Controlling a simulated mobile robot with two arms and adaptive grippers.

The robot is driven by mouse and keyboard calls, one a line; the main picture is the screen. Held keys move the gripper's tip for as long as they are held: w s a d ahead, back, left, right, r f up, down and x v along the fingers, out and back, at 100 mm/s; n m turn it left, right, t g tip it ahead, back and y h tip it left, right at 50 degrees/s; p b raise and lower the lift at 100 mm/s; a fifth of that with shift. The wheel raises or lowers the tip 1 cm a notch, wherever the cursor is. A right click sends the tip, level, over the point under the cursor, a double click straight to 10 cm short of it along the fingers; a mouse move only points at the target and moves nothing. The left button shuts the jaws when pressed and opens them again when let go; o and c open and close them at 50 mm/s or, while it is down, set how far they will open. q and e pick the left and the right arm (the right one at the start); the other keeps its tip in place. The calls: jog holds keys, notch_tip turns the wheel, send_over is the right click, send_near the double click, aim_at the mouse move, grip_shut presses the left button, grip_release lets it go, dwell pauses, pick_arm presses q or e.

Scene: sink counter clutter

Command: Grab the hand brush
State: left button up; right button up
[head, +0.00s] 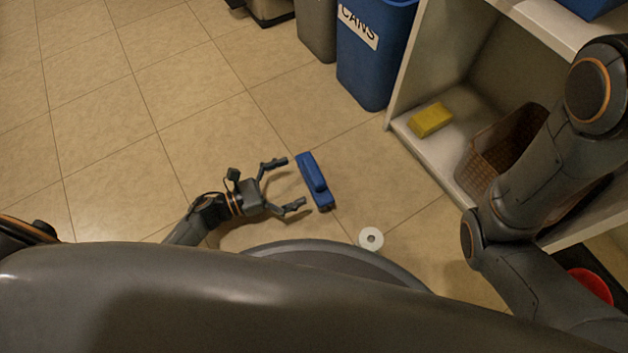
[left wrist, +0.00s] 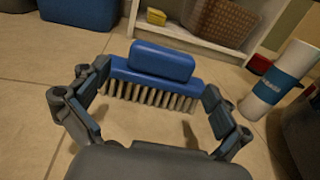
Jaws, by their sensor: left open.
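The hand brush (head: 314,181) is blue and lies on the tiled floor in the head view, just to the right of my left gripper. In the left wrist view the brush (left wrist: 160,75) shows its blue back and handle with a row of pale bristles, ahead of the fingers. My left gripper (head: 284,183) is open, its two fingers spread and pointing at the brush. The left wrist view shows its fingertips (left wrist: 155,105) apart near the ends of the brush, with nothing held. My right arm shows at the right of the head view, but its gripper does not show.
A white roll (head: 371,239) stands on the floor near the brush; it has a blue band (left wrist: 280,78). A low shelf (head: 404,129) holds a yellow sponge (head: 431,119) and a brown basket (head: 490,158). A blue cans bin (head: 368,70) stands behind. Floor at left is clear.

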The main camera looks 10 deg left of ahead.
aim_at(308, 176)
pick_arm(q)
jog(key=b+x, duration=0.3)
jog(key=x, duration=0.1)
jog(key=shift+w+d, duration=0.15)
jog(key=shift+d, duration=0.25)
jog(key=shift+w+d+r, duration=0.15)
jog(key=shift+w+d, duration=0.1)
jog(key=shift+d, duration=0.1)
jog(key=c, duration=1.1)
